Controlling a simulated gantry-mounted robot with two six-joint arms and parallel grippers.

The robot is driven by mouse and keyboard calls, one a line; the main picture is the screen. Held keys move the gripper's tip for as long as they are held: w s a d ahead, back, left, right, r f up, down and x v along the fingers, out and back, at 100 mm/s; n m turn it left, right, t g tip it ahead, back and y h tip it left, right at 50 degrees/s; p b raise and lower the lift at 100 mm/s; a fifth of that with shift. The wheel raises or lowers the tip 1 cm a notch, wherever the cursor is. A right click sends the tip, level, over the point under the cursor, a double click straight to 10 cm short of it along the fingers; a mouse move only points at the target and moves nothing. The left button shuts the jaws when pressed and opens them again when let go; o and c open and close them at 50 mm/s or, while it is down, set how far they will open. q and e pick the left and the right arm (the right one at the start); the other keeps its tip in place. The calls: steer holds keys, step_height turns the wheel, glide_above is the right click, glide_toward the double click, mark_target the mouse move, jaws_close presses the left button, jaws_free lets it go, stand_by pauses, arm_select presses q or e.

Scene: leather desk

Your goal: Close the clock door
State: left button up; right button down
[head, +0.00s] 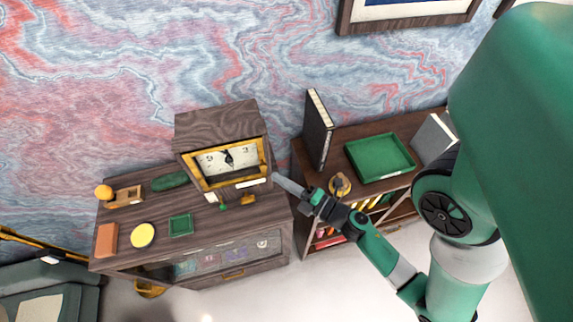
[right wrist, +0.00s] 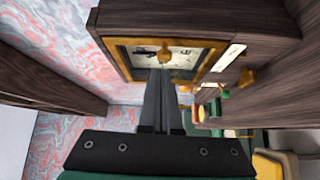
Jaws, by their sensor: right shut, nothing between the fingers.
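The clock (head: 222,123) is a dark wooden box standing on top of a dark wooden cabinet. Its door (head: 232,185) is a gold frame around the pale dial (head: 212,163) with black hands. I cannot tell whether the door is flush or slightly ajar. The gold frame also shows in the right wrist view (right wrist: 122,62). My right gripper (head: 277,179) is shut and empty, at the clock's lower right in the head view. In the right wrist view its fingers (right wrist: 158,80) overlap the lower part of the dial; contact is unclear. My left gripper is not in view.
The cabinet top (head: 203,222) holds a green tray (head: 181,225), a yellow disc (head: 143,235) and an orange block (head: 107,239). On the right, a low bookcase bears a dark upright book (head: 317,135) and a large green tray (head: 379,158).

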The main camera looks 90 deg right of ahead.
steer(key=s+d, duration=0.5)
steer(key=s, duration=0.2)
stand_by(0.4)
steer(key=shift+w+f, duration=0.1)
